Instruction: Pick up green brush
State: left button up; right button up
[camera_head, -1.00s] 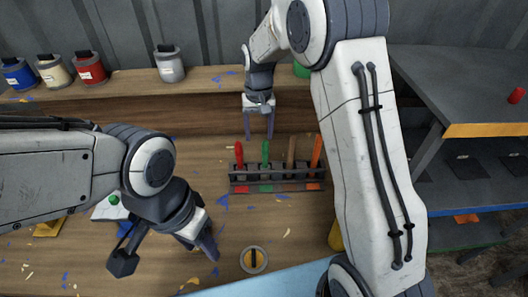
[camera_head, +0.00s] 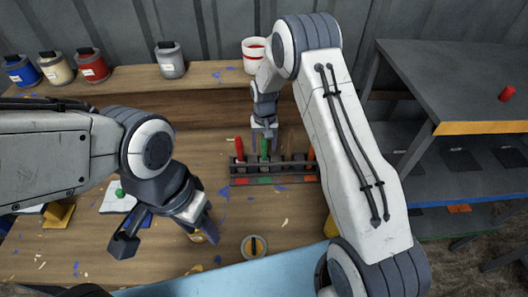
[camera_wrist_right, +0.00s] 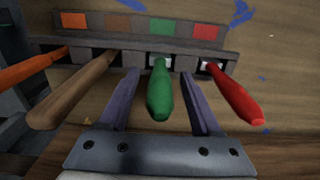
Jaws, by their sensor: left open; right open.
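The green brush (camera_head: 264,147) stands in the dark rack (camera_head: 248,181) on the workbench, between the red brush (camera_head: 239,149) and the brown brush. In the right wrist view its green handle (camera_wrist_right: 160,92) points toward the camera, between the two fingers of my right gripper (camera_wrist_right: 160,88). The right gripper (camera_head: 264,142) is open, with a gap on each side of the handle. In the head view it is above the rack and partly hides the brush. My left gripper (camera_head: 198,222) is open and empty over the bench at left.
The red brush (camera_wrist_right: 236,95), brown brush (camera_wrist_right: 72,92) and orange brush (camera_wrist_right: 30,68) stand in the same rack close by. Several paint cans, such as a grey one (camera_head: 170,62), line the back shelf. A grey shelf unit (camera_head: 470,85) is at right.

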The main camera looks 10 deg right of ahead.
jog(key=shift+f, duration=0.1)
grip_shut()
